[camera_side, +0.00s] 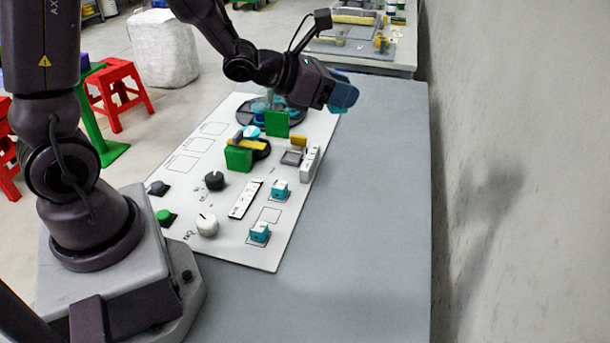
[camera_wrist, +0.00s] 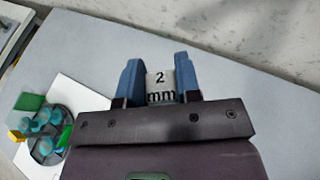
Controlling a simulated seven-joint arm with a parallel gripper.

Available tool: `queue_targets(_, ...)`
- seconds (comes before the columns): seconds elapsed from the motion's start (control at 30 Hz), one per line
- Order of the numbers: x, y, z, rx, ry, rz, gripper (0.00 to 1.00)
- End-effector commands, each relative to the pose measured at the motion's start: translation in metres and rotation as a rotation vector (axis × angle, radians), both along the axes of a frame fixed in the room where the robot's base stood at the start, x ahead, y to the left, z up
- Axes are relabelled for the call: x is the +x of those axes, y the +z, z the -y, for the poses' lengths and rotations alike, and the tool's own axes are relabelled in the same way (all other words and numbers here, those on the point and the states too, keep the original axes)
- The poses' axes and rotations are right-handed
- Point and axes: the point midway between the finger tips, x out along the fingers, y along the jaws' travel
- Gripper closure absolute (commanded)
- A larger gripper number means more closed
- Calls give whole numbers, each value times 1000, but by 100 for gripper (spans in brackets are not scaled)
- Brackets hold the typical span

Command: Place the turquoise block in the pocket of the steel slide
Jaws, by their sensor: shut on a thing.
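My gripper (camera_side: 343,95) is high over the far edge of the board, with its blue fingers out past the board above the grey table. In the wrist view my gripper (camera_wrist: 160,80) is shut on a block with a pale grey face (camera_wrist: 161,87) marked "2 mm". Its sides are hidden by the fingers, so I cannot tell its full colour. Two turquoise blocks with pale tops stand on the board, one farther back (camera_side: 280,190) and one near the front (camera_side: 259,232). A small grey frame (camera_side: 291,157), possibly the steel slide, sits at the board's right side.
The white board (camera_side: 225,130) carries green blocks (camera_side: 238,158), a dark knob (camera_side: 214,181), a white knob (camera_side: 207,225) and a dark round tray (camera_side: 245,112) with turquoise pieces. The grey table (camera_side: 375,200) is clear to the right, up to a wall.

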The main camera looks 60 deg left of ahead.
Motion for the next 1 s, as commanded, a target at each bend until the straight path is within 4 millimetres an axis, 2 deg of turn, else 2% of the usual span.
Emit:
queue_targets(0.03, 1, -21, -5, -5, 11, -14, 91)
queue_targets(0.2, 3, -79, -17, -4, 14, -13, 91)
queue_targets(0.4, 2, -141, -25, -5, -18, -6, 91)
queue_targets(0.5, 1, -164, -26, -3, -37, -2, 91)
queue_targets(0.67, 3, -186, -26, -2, -76, 4, 91)
queue_targets(0.77, 13, -177, -26, 3, -112, 9, 91)
queue_targets(0.83, 14, -179, -26, -1, -122, 5, 91)
queue_targets(1.0, 13, -206, -25, -3, -130, 0, 91)
